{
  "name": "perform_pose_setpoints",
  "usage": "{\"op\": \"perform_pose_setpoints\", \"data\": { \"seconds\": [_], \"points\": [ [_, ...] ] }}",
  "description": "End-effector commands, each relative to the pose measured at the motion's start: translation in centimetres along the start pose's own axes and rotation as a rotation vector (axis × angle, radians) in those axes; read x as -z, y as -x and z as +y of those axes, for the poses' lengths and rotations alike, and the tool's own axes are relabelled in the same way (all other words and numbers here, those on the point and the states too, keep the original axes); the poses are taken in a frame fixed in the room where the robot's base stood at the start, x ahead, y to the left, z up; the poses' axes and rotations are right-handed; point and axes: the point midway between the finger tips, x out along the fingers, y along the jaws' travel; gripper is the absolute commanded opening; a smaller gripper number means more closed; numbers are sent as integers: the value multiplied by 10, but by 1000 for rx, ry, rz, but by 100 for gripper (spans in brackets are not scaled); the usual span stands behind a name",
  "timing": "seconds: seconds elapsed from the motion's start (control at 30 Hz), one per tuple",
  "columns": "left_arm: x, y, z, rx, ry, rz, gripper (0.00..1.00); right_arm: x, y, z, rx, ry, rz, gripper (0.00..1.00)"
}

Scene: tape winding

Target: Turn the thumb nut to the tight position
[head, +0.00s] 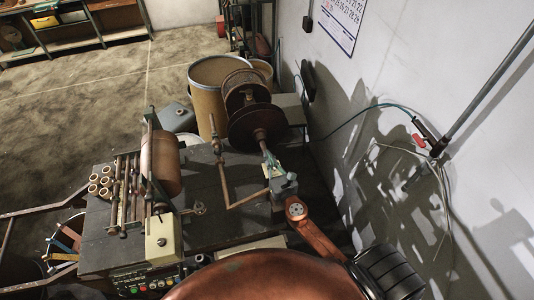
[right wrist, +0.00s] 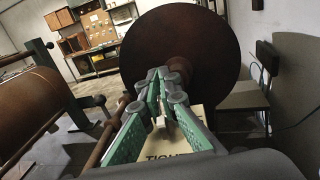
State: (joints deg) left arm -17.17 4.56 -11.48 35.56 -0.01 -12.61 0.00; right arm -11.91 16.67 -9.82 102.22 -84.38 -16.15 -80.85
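The large dark disc (head: 257,127) of the spool faces me on the bench, and it fills the upper middle of the right wrist view (right wrist: 210,35). A rusty shaft (head: 259,135) sticks out from its centre. My right gripper (head: 268,160) reaches this shaft end. In the right wrist view its green fingers (right wrist: 164,76) converge and nearly meet in front of the disc's centre. They look closed on the thumb nut at the shaft end, which they mostly hide. A pale label plate (right wrist: 165,150) with partly covered lettering lies below the fingers. My left gripper is not in view.
A brown roll (head: 160,163) on rods stands left on the dark bench (head: 215,205). Fibre drums (head: 208,90) stand behind. The wall (head: 400,110) with a hose is close on the right.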

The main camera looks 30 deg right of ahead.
Motion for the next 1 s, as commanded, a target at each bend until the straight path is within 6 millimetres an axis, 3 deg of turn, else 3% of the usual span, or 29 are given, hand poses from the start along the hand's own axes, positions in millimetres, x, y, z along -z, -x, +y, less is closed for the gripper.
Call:
{"op": "perform_pose_setpoints", "data": {
  "seconds": [0.27,0.83,1.0],
  "points": [
    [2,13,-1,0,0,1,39,0,0,-4,106,-1,1,0],
    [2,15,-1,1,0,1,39,2,0,-6,135,0,2,0],
    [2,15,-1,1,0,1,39,2,0,-6,135,0,2,13]
  ]
}}
